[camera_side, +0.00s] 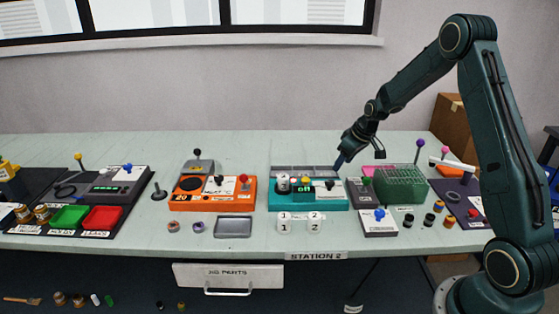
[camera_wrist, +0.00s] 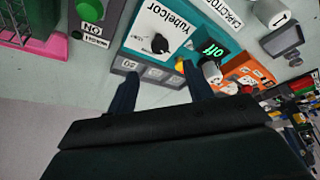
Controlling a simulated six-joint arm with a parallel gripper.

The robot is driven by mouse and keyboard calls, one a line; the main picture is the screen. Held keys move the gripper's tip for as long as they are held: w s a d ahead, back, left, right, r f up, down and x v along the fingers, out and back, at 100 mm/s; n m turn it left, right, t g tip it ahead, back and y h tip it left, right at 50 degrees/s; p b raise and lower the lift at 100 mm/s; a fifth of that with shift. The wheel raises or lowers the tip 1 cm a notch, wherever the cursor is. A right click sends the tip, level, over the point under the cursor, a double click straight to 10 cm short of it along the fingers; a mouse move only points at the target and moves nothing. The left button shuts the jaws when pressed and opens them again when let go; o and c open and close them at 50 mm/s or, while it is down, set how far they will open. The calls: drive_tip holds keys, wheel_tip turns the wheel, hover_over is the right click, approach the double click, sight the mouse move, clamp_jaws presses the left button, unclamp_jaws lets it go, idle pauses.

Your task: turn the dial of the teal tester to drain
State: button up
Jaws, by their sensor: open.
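The teal tester (camera_side: 308,203) stands at the middle of the table; it also shows in the wrist view (camera_wrist: 190,15). Its black dial (camera_wrist: 160,43) sits on a white label reading "Yubelcor", and appears small in the side view (camera_side: 330,184). A green display reads "off" (camera_wrist: 212,49). My gripper (camera_side: 341,160) is open and empty, above and behind the tester's right end. In the wrist view its two fingers (camera_wrist: 160,82) point toward the dial, apart from it. The dial's exact pointing direction is too small to tell.
Two white blocks marked 1 and 2 (camera_side: 299,222) stand before the tester. A grey compartment strip (camera_side: 305,171) lies behind it. An orange device (camera_side: 213,204) is at left. A green rack (camera_side: 400,186) and a small box with a blue knob (camera_side: 378,228) are at right.

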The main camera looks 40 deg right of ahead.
sight(330, 182)
drive_tip(key=x, duration=0.9)
drive_tip(key=shift+w+f, duration=0.1)
drive_tip(key=shift+f, duration=0.3)
drive_tip(key=c, duration=0.9)
